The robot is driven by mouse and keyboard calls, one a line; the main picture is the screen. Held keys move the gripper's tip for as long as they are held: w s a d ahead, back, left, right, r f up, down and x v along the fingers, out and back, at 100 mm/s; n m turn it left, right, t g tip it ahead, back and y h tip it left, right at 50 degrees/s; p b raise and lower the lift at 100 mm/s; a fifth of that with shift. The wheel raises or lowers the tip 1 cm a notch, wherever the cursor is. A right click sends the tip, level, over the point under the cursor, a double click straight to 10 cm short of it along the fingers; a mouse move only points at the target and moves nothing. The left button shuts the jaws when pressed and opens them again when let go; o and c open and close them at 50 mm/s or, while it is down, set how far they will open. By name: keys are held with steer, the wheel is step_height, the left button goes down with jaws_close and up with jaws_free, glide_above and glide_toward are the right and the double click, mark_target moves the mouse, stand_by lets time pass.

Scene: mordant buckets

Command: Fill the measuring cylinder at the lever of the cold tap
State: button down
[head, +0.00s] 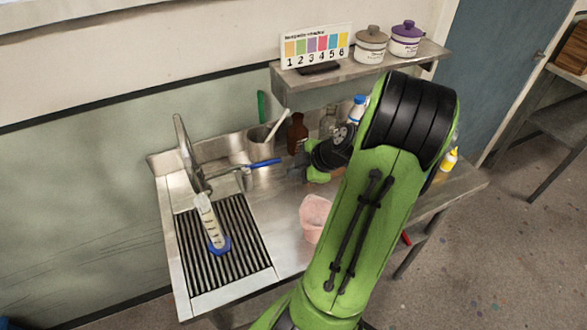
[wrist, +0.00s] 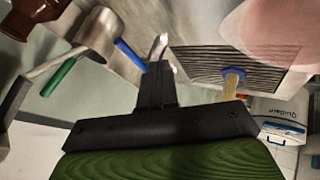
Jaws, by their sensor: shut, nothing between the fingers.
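The measuring cylinder (head: 209,222) stands on the dark drain grate (head: 258,262) beneath the tap spout (head: 186,150); its blue base (head: 219,246) also shows in the wrist view (wrist: 232,73). I cannot tell its water level. The blue lever (head: 264,163) sticks out to the right of the tap and also shows in the wrist view (wrist: 130,54). My gripper (head: 294,173) is shut and empty, a little right of the lever's tip. In the wrist view, my closed fingers (wrist: 158,68) appear near the lever, with no contact visible.
A metal can (head: 259,138) with a green-handled tool stands behind the lever. Brown (head: 297,133) and clear (head: 328,122) bottles stand behind my gripper. A pink bucket (head: 313,212) stands in front. A shelf (head: 350,66) with pots overhangs the back.

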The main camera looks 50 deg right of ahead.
mark_target(273, 162)
steer(key=w+d+f, duration=0.2)
steer(key=w+f, duration=0.2)
steer(key=w, duration=0.3)
steer(key=shift+w+f+p, duration=0.15)
steer(key=shift+w+p, duration=0.15)
steer(key=shift+p, duration=0.05)
steer(key=shift+w+d+b, duration=0.55)
steer(key=shift+w+b, duration=0.05)
steer(key=shift+b, duration=0.15)
steer(key=shift+s+a+r, duration=0.1)
steer(key=shift+r, duration=0.15)
